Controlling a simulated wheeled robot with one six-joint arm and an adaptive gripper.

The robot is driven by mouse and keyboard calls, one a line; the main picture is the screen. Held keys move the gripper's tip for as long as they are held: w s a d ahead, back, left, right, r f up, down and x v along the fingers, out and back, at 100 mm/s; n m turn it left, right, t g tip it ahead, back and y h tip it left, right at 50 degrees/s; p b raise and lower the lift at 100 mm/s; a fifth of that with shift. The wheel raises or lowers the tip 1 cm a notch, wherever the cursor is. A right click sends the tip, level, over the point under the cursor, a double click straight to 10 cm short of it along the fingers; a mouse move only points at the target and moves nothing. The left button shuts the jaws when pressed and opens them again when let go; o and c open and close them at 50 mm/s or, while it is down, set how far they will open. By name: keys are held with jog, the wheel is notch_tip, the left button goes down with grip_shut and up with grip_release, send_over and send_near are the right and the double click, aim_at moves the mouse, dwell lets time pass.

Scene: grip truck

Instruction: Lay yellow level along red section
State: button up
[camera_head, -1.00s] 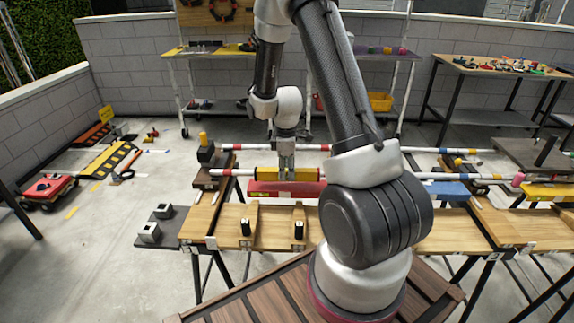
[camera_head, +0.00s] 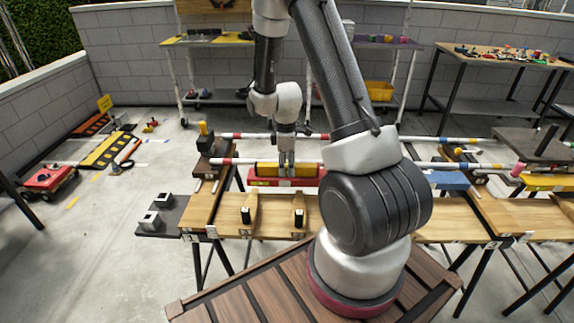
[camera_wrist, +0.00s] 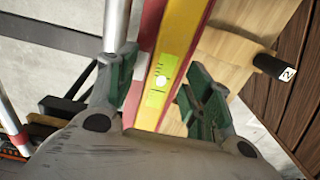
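The yellow level (camera_head: 267,169) lies lengthwise along the red section (camera_head: 262,182) on the wooden workbench, in the middle of the head view. In the wrist view the level (camera_wrist: 182,30) runs steeply between my fingers, with its green vial window facing me. Red of the section (camera_wrist: 150,25) shows along its left side, with a thin red edge at its right. My gripper (camera_head: 287,172) is over the level, pointing down. In the wrist view my gripper's (camera_wrist: 162,88) green fingers stand on both sides of the level, with visible gaps. The far part of the level is hidden behind my arm.
A striped pole (camera_head: 230,161) runs just behind the level, with another (camera_head: 240,136) farther back. Black-tipped wooden pieces (camera_head: 247,214) stand on the bench in front. A blue block (camera_head: 447,180) is at the right. Dark plates with metal blocks (camera_head: 150,219) are at the left.

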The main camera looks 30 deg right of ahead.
aim_at(287, 165)
notch_tip(287, 165, up, 12)
dwell(0.6)
dwell(0.4)
jog(key=s+a+r+m+t, duration=0.2)
jog(key=s+r+m, duration=0.3)
jog(key=s+r, duration=0.5)
jog(key=s+a+r+m+t, duration=0.2)
jog(key=s+r+m, duration=0.4)
jog(key=s+r, duration=0.5)
jog(key=s+a, duration=0.1)
jog(key=s, duration=0.1)
jog(key=shift+s+t, duration=0.3)
jog(key=shift+s, duration=0.05)
